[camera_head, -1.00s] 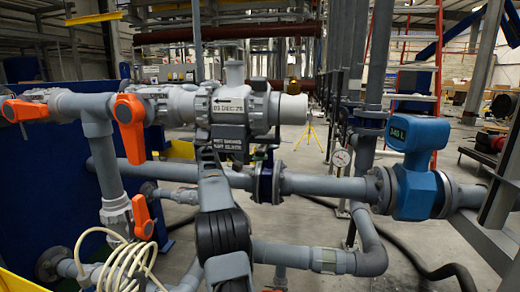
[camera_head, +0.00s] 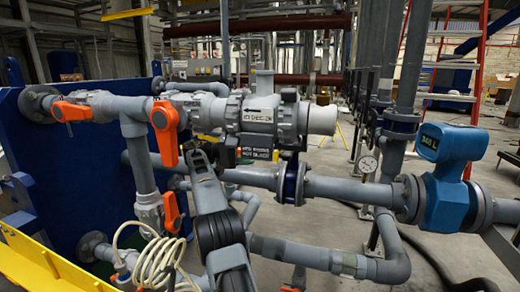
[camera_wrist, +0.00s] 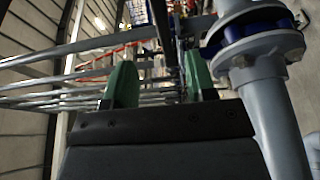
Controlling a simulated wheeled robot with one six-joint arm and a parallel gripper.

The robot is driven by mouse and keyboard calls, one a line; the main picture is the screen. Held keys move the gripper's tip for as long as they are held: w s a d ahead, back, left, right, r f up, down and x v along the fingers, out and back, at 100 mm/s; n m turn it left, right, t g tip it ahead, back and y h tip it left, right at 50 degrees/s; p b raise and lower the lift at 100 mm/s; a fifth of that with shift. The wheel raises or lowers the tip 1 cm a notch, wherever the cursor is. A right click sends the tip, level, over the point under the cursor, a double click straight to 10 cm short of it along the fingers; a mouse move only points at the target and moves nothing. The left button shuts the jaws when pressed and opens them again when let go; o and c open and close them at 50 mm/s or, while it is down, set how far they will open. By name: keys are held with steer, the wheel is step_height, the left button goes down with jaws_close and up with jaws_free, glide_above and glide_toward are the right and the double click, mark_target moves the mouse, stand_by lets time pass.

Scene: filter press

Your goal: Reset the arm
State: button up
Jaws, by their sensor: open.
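My gripper (camera_wrist: 160,84) shows in the wrist view as two green fingers standing apart with nothing between them. A grey vertical pipe (camera_wrist: 275,125) with a flange (camera_wrist: 262,48) and blue ring is just right of the fingers. In the head view my dark arm rises from the bottom middle and leans slightly left, in front of the pipework. My gripper cannot be made out there.
Grey pipes with orange valve handles (camera_head: 166,130) stand left of and behind my arm. A pale coiled hose (camera_head: 158,258) hangs at lower left, by a blue panel (camera_head: 60,170) and yellow rail (camera_head: 50,262).

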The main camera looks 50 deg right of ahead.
steer(key=shift+w+a, duration=0.35)
steer(key=shift+d+f, duration=0.1)
stand_by(0.4)
